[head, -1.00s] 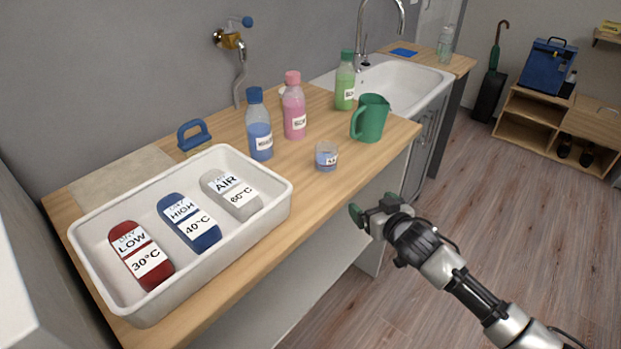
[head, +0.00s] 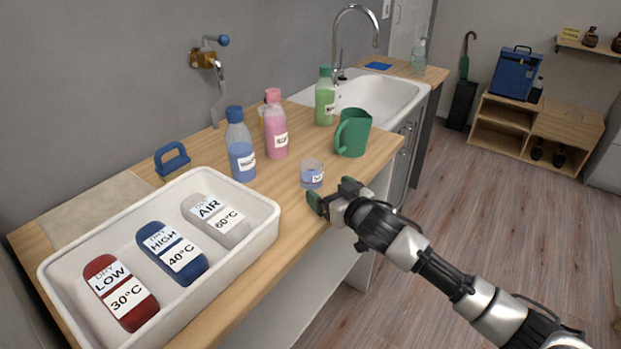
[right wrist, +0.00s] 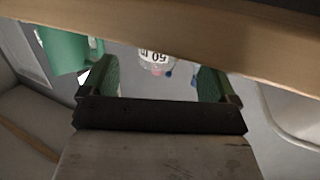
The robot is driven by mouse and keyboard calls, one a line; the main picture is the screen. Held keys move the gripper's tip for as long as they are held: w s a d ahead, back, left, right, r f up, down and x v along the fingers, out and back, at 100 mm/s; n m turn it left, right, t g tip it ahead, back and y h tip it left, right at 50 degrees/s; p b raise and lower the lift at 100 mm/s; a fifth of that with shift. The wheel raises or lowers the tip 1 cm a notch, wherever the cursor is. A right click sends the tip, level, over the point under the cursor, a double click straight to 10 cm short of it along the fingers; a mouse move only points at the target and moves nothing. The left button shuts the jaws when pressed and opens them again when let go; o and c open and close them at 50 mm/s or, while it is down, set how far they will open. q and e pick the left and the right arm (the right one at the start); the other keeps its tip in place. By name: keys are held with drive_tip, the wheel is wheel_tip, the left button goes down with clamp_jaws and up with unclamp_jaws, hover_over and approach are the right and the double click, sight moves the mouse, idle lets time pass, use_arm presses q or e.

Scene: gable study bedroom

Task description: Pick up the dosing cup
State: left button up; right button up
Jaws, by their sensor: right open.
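The dosing cup (head: 312,174) is a small clear cup with a white label and bluish contents. It stands upright on the wooden counter near its front edge. My right gripper (head: 332,194) is open and empty at the counter's front edge, just in front of the cup and apart from it. In the right wrist view the cup (right wrist: 155,62) shows upside down between the open green-padded fingers (right wrist: 160,78), beyond them. My left gripper is not in view.
A green jug (head: 352,135) stands behind and right of the cup. Blue (head: 241,155), pink (head: 276,135) and green (head: 325,100) bottles stand behind it. A white tray (head: 262,225) with three labelled pieces fills the counter's left. A sink (head: 385,95) is at the back right.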

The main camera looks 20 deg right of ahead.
sight(318, 182)
drive_tip(key=shift+x, duration=3.45)
drive_tip(key=c, duration=1.1)
